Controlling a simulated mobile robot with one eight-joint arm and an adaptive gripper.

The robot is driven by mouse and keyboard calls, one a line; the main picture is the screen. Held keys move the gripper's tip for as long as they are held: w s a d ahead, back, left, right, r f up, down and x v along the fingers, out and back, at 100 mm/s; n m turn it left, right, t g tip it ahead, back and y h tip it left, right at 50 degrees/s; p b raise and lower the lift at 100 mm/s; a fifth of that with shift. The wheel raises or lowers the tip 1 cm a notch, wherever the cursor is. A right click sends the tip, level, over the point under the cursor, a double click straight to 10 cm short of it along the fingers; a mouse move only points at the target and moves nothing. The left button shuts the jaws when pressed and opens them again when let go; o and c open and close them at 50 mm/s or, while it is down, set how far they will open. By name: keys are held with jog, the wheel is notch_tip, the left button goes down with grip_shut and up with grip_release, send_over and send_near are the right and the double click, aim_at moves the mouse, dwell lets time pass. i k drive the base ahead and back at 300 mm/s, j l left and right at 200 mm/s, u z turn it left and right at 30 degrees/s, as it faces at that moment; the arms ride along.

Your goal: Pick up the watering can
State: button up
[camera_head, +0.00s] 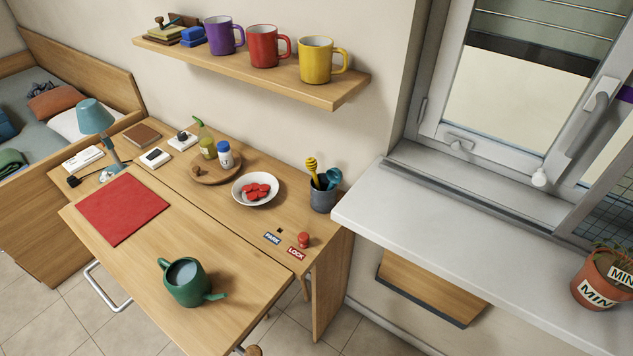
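A green watering can (187,281) stands upright on the front leaf of the wooden desk (120,270), near its front right part. Its handle loop is at the upper left and its spout points to the lower right. Something pale and greyish shows inside its open top. Nothing is touching the can. My gripper is not in this view.
A red mat (122,208) lies left of the can; the leaf around the can is clear. Behind are a white bowl (244,202) with red pieces, a utensil cup (322,196) and a red knob (303,240). A shelf (250,75) with mugs overhangs. A potted plant (592,286) stands right.

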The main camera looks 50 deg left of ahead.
aim_at(185, 278)
jog(key=u, duration=2.85)
jog(key=z, duration=3.45)
jog(key=l+u, duration=0.1)
jog(key=u, duration=3.4)
